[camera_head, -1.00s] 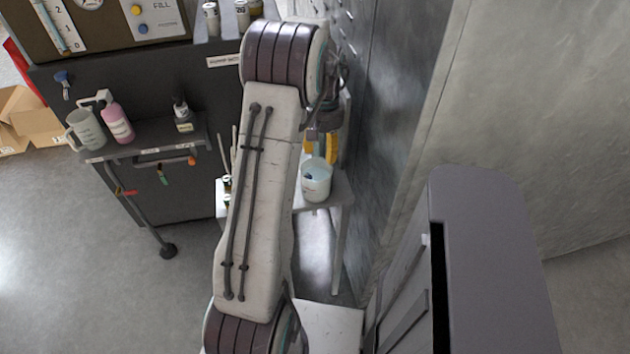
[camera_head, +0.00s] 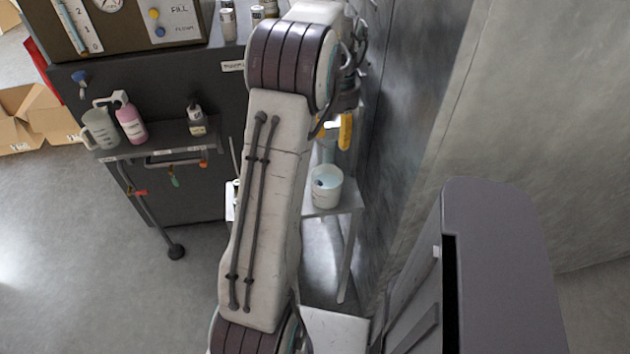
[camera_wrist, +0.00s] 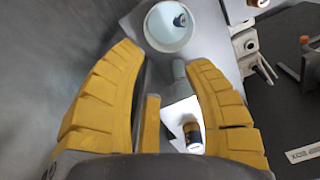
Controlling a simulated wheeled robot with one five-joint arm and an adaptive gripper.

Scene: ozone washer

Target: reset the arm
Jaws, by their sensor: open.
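My gripper (camera_wrist: 160,68) shows its yellow fingers spread apart in the wrist view, with nothing held between them. In the head view part of my gripper (camera_head: 345,131) shows as a yellow finger beside my arm, above a small white side table; the rest is hidden behind my arm. A white bucket (camera_head: 327,187) stands on that table, below the gripper in the picture. The bucket (camera_wrist: 168,27) also shows beyond the fingertips in the wrist view. A small dark-and-gold cylinder (camera_wrist: 193,135) shows between the fingers, lower down, apart from them.
A dark washer cabinet (camera_head: 150,85) stands at the back left. Its shelf (camera_head: 165,152) bears a jug (camera_head: 101,129), a pink bottle (camera_head: 132,124) and a small dark bottle (camera_head: 196,120). A grey wall (camera_head: 405,90) is close on the right. Open floor (camera_head: 70,270) lies at left.

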